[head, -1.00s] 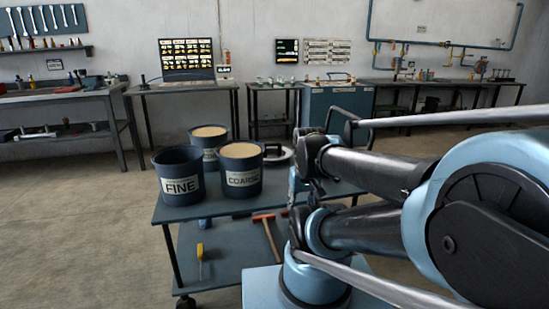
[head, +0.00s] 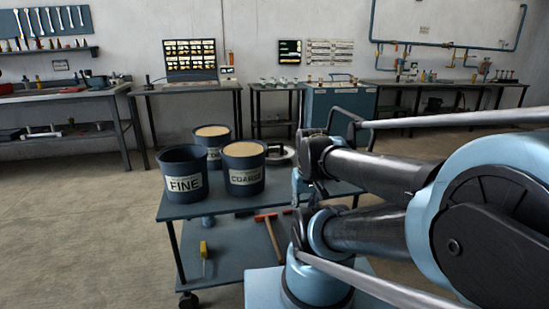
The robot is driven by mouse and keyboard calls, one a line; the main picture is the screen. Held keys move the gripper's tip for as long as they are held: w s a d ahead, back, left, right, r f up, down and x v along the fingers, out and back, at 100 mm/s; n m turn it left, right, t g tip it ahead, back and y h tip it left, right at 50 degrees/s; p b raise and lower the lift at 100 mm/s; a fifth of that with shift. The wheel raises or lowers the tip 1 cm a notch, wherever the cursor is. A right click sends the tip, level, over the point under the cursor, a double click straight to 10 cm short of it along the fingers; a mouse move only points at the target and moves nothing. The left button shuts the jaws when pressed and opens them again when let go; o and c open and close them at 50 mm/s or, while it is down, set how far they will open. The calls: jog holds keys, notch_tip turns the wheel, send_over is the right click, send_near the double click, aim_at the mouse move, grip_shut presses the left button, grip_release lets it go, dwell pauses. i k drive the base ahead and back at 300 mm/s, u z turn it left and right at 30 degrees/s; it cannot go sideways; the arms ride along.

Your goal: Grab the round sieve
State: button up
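A dark round ring-shaped thing with a pale inside, which looks like the round sieve (head: 279,154), lies on the cart's top shelf (head: 213,211). It is just right of and behind the COARSE bucket (head: 244,168), which hides part of its left side. My folded arm fills the right of the head view, and its far end is close to the ring's right edge in the picture. I cannot tell the real distance between them. No gripper fingers can be made out.
A dark empty-looking FINE bucket (head: 183,175) and a third sand-filled bucket (head: 212,142) share the top shelf. A hammer (head: 268,236) and a yellow-handled tool (head: 204,251) lie on the lower shelf. Open floor lies left of the cart; workbenches line the back wall.

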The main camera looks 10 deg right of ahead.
aim_at(277, 153)
jog(key=k, duration=0.55)
jog(key=u, duration=0.4)
jog(key=i, duration=1.4)
jog(key=z, duration=0.55)
